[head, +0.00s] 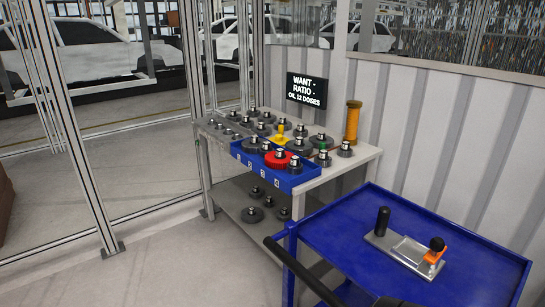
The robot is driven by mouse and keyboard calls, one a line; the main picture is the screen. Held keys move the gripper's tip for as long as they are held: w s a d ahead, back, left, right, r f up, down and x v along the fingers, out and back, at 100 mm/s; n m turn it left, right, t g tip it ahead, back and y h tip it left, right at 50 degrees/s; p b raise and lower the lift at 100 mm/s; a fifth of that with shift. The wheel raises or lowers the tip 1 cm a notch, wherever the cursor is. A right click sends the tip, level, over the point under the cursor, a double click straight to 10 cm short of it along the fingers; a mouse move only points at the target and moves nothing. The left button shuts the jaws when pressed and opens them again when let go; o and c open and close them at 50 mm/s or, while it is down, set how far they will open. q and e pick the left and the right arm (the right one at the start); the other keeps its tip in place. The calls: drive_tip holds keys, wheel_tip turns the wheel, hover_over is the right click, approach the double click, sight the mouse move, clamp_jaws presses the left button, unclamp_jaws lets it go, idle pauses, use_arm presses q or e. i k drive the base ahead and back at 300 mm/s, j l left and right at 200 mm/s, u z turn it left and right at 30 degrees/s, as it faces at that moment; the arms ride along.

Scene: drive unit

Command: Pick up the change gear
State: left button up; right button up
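Several dark grey gears with shiny hubs stand on a grey bench (365,153), some of them in and around a blue tray (272,177) with numbered slots on its front. A red gear (277,160) sits in the tray among grey ones. A yellow piece (281,139) stands behind it, and a small green-topped piece (323,149) is to the right. I cannot tell which one is the change gear. More gears (252,214) lie on the bench's lower shelf. Neither of my grippers shows in this view.
A blue cart (455,220) stands front right, holding a metal fixture (403,250) with black and orange knobs. Its black handle (303,270) faces left. Floor is clear at left.

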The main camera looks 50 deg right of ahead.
sight(278, 159)
drive_tip(key=i+z, duration=0.4)
drive_tip(key=i, duration=0.3)
drive_tip(key=i+j+z, duration=0.15)
drive_tip(key=i+z, duration=0.25)
drive_tip(key=i, duration=0.3)
drive_tip(key=i+z, duration=0.2)
drive_tip(key=z, duration=0.2)
drive_tip(key=i+z, duration=0.2)
drive_tip(key=z, duration=0.2)
drive_tip(key=i+z, duration=0.2)
drive_tip(key=z, duration=0.2)
drive_tip(key=i+j+z, duration=0.2)
drive_tip(key=z, duration=0.2)
